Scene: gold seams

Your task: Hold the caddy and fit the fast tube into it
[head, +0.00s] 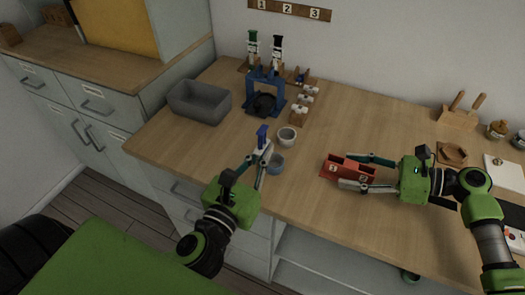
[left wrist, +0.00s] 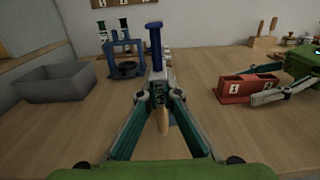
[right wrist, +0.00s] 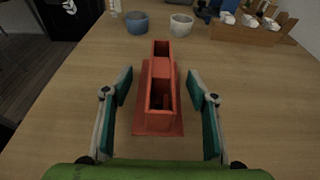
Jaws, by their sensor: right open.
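The red caddy (head: 333,170) stands on the wooden table in front of my right gripper (head: 346,170). It has numbered labels on its side and open compartments, which show in the right wrist view (right wrist: 161,122). My right gripper is open, with one finger on each side of the caddy and a gap to it. My left gripper (head: 264,152) is shut on a tube with a blue top (head: 262,134), held upright above the table. The blue top also shows in the left wrist view (left wrist: 155,48). The fingers partly hide the tube's body.
A white cup (head: 287,136) and a blue cup (head: 276,164) stand near my left gripper. The table between the cups and caddy is clear.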

